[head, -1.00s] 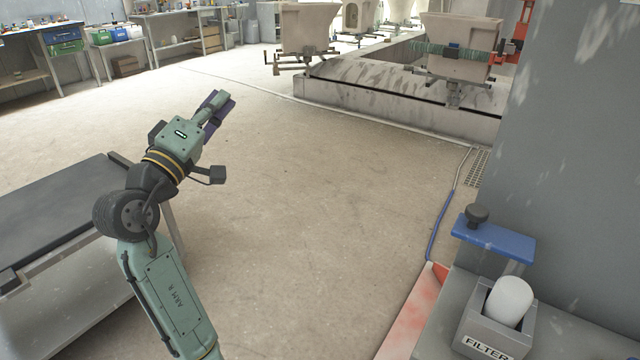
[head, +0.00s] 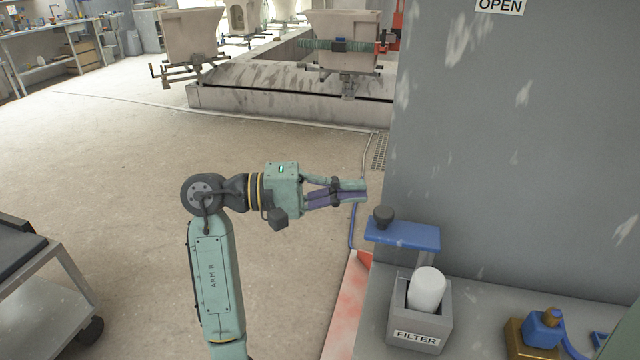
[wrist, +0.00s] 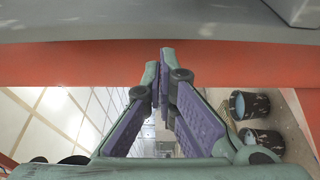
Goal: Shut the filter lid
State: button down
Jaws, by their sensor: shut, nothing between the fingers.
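The blue filter lid (head: 404,235) stands raised behind the filter box, with a dark round knob (head: 383,217) on its left end. The grey filter box (head: 420,313), labelled FILTER, is open at the top, and a white cylindrical filter (head: 427,288) sticks up out of it. My gripper (head: 364,190) is up and to the left of the lid in the head view, apart from it and pointing right. Its fingers are shut and empty. The fingertips also show in the wrist view (wrist: 165,62), where neither lid nor filter box is recognisable.
A tall grey wall (head: 520,130) with an OPEN sign rises behind the filter ledge. A blue fitting on a brass block (head: 541,330) sits right of the box. A grey cart (head: 45,275) is at the left. Two dark buckets (wrist: 250,105) show in the wrist view.

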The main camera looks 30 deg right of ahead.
jog(key=shift+s+a+p, duration=0.25)
jog(key=shift+s+a, duration=0.15)
jog(key=shift+s, duration=0.45)
jog(key=shift+s+a+p, duration=0.25)
jog(key=shift+s+a, duration=0.15)
jog(key=shift+s, duration=0.45)
